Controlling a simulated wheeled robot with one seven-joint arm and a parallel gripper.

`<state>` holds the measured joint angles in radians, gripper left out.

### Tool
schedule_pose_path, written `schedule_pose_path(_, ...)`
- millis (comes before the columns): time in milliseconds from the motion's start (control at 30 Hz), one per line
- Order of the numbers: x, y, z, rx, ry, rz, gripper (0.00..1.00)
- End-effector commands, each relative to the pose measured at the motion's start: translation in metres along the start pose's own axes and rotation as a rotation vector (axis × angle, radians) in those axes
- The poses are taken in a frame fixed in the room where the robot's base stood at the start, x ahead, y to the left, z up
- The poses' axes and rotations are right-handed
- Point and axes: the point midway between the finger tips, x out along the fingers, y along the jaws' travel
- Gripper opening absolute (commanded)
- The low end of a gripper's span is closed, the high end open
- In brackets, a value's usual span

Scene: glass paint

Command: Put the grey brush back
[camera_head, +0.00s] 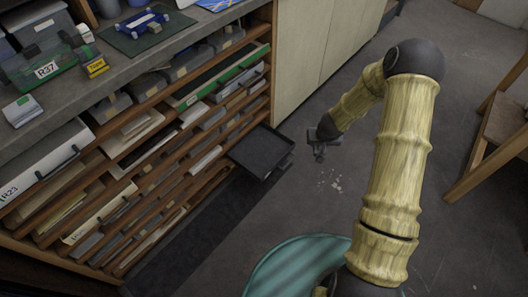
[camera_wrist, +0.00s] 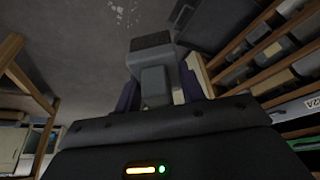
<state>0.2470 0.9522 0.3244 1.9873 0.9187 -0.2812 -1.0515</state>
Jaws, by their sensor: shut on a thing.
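My gripper (camera_head: 325,133) hangs low in front of the shelving, over the floor at the centre of the head view. In the wrist view its purple fingers (camera_wrist: 160,92) are shut around a grey piece with a darker, wider block at its far end. I take this to be the grey brush (camera_wrist: 155,78). In the head view the brush (camera_head: 319,152) is small and dark below the gripper. A dark open tray (camera_head: 262,152) sticks out low from the shelves, just left of the gripper and apart from it. The tray also shows in the wrist view (camera_wrist: 205,22).
Wooden shelves (camera_head: 150,160) packed with folders and boxes fill the left. The bench above holds a blue rack (camera_head: 140,22) on a green mat and a green box (camera_head: 45,68). Pale crumbs (camera_head: 330,183) lie on the floor. A wooden stool (camera_head: 495,135) stands right.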

Motion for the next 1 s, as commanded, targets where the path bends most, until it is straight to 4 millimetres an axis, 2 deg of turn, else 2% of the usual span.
schedule_pose_path(267, -0.009, 0.009, 0.016, 0.009, -0.006, -0.001, 0.15)
schedule_pose_path(533, -0.024, 0.018, 0.052, 0.007, -0.007, 0.0, 0.15)
schedule_pose_path(800, -0.046, 0.011, 0.088, -0.002, -0.006, -0.003, 0.15)
schedule_pose_path(1000, -0.057, 0.001, 0.107, -0.003, -0.003, -0.002, 0.15)
